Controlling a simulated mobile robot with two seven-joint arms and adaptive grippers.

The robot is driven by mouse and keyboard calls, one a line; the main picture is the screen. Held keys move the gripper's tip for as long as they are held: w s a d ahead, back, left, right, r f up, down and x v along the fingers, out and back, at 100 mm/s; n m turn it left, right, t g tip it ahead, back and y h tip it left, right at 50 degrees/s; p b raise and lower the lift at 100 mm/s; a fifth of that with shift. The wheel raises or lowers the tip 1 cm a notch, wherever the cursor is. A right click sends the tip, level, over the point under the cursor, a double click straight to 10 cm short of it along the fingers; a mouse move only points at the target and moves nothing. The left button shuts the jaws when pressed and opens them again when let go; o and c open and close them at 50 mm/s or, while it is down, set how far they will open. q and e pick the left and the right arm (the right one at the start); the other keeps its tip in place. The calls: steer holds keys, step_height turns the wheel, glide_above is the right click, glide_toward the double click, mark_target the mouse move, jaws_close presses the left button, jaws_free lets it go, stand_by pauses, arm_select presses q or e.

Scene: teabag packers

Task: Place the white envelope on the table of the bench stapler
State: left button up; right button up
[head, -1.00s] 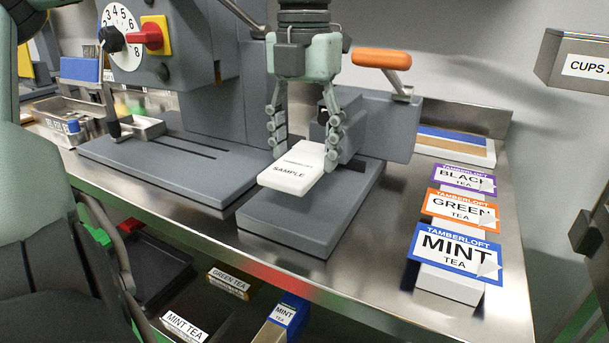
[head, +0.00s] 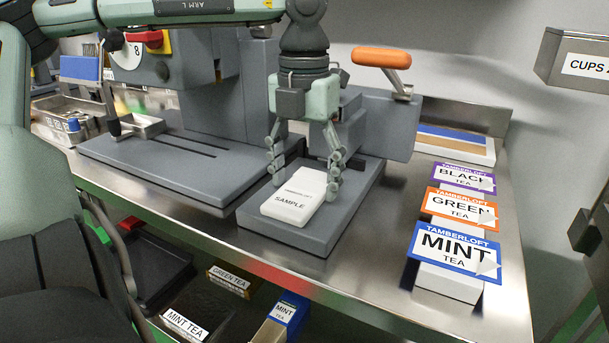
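The white envelope (head: 293,199), marked "TAMBERLOFT SAMPLE", lies flat on or just above the grey table (head: 335,232) of the bench stapler. Its far end is between the fingers of my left gripper (head: 305,190), which reaches down from above. The bench stapler (head: 385,125) has an orange handle (head: 381,58) and stands behind the table. My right gripper is not in view.
A grey machine with a slotted base (head: 165,170) stands just left. Mint (head: 455,255), green (head: 460,209) and black tea (head: 463,178) packs are at the right. A metal bin (head: 575,65) hangs at upper right. Bare steel lies between stapler and packs.

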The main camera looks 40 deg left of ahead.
mark_target(305, 187)
arm_select(q)
steer(key=shift+o, duration=0.7)
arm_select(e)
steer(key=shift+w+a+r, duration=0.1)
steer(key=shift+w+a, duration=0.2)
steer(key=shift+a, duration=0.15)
arm_select(q)
steer(key=shift+r, duration=0.45)
step_height(305, 187, up, 6)
steer(key=shift+f, duration=0.25)
steer(key=shift+r, duration=0.65)
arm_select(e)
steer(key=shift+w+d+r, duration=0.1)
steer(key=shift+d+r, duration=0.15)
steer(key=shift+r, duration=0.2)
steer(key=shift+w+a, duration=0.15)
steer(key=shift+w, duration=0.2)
